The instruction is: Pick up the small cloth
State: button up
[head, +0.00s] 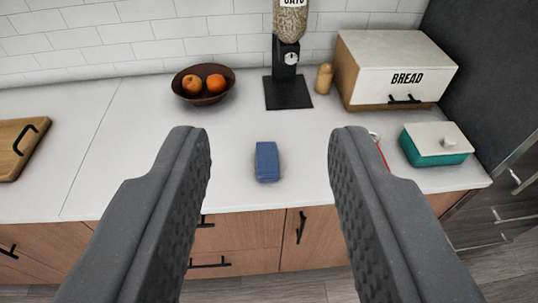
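A small blue folded cloth (267,162) lies on the white counter (130,130), close to its front edge. It shows between my two fingers in the head view. My gripper (268,145) is open and empty, with its fingers wide apart. The fingers appear nearer to the camera than the cloth, and nothing is between them at their own depth. The cloth is fully in view.
A brown bowl with oranges (203,85), a grain dispenser (288,60), a small wooden shaker (324,78) and a bread box (395,70) stand at the back. A teal butter dish (436,145) is at right. A wooden board (18,145) is at left. The counter around the cloth is clear.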

aim_at(267, 160)
jog(key=k, duration=0.6)
jog(key=z, duration=0.25)
jog(key=i, duration=1.5)
jog(key=u, duration=0.45)
